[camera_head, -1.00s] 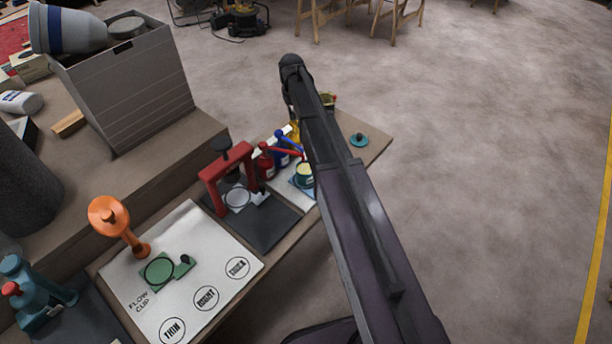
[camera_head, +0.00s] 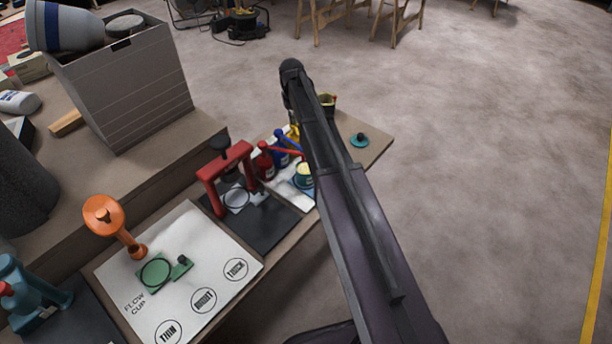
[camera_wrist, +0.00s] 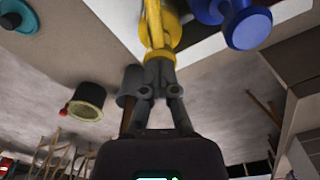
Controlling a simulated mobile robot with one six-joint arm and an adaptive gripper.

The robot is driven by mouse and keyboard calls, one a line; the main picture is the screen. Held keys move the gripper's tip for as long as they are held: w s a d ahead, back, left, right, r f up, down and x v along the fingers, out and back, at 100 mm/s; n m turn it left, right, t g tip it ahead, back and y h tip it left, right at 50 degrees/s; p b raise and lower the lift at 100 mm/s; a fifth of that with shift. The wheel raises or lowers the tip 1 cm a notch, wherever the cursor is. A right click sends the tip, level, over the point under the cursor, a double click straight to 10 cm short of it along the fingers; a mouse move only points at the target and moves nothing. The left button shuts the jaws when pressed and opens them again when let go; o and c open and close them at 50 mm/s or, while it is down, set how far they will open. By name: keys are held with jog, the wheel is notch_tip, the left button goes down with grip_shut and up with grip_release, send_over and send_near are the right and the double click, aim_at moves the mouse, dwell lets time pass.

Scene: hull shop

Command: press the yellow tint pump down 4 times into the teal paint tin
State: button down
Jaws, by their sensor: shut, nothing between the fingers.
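The yellow tint pump (camera_head: 293,133) shows only partly in the head view, beside my arm. In the wrist view, the yellow pump (camera_wrist: 160,25) is straight ahead of my gripper (camera_wrist: 159,60). My fingers are shut with nothing between them, and their tips overlap the pump's near end; I cannot tell whether they touch it. In the head view my arm hides the gripper. The teal paint tin (camera_head: 303,183) stands beside my arm, with pale cream paint showing at its top.
A blue pump (camera_head: 283,155) and a red pump (camera_head: 264,164) stand left of the tin. A teal lid (camera_head: 359,140) lies near the bench's right edge. Open floor lies beyond.

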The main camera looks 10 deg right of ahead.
jog(key=shift+r, duration=0.2)
jog(key=shift+r+p, duration=1.75)
jog(key=shift+p, duration=0.2)
jog(key=shift+f+b, duration=1.8)
jog(key=shift+r+p, duration=1.8)
notch_tip(320, 180, up, 6)
jog(key=p, duration=0.6)
dwell(0.4)
jog(key=s+r+m+p, duration=0.1)
jog(key=s+r+p, duration=0.1)
jog(key=s, duration=2.7)
jog(key=shift+a+r, duration=0.15)
jog(key=shift+r, duration=0.05)
